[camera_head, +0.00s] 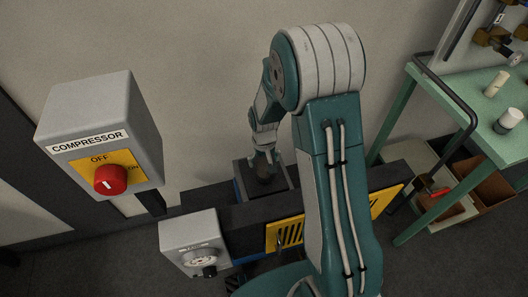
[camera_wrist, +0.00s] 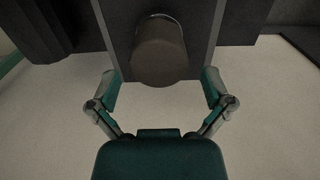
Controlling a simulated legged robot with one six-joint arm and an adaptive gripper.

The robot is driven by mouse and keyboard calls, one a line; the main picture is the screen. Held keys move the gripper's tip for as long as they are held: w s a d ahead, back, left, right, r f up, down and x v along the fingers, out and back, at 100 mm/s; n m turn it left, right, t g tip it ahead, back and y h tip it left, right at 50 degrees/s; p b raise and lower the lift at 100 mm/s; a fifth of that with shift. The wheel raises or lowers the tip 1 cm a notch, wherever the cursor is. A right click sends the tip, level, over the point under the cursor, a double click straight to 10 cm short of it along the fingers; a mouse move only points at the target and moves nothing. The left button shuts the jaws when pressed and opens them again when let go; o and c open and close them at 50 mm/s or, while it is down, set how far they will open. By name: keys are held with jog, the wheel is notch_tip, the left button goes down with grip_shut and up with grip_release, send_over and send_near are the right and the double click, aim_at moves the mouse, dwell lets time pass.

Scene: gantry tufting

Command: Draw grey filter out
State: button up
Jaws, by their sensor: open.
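A dark grey-brown cylinder (camera_wrist: 160,50), which looks like the grey filter, stands out from a dark grey panel in the wrist view. Its round end faces the camera. My gripper (camera_wrist: 160,84) is open, with one finger to the left and one to the right of the cylinder's near end. A gap shows on both sides, and neither finger touches it. In the head view my gripper (camera_head: 263,152) is at a dark open-topped housing (camera_head: 279,184). The filter is mostly hidden there by my gripper.
A compressor switch box (camera_head: 100,130) with a red knob stands at left. A grey box with a dial (camera_head: 188,232) is below it. Yellow slotted panels (camera_head: 285,233) line the dark machine beam. A green table (camera_head: 480,100) with small items stands at right.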

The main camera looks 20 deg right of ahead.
aim_at(264, 169)
jog(key=shift+f, duration=2.2)
jog(key=c, duration=1.1)
jog(key=n, duration=0.3)
jog(key=shift+s, duration=0.1)
jog(key=n, duration=0.3)
jog(key=shift+a, duration=0.1)
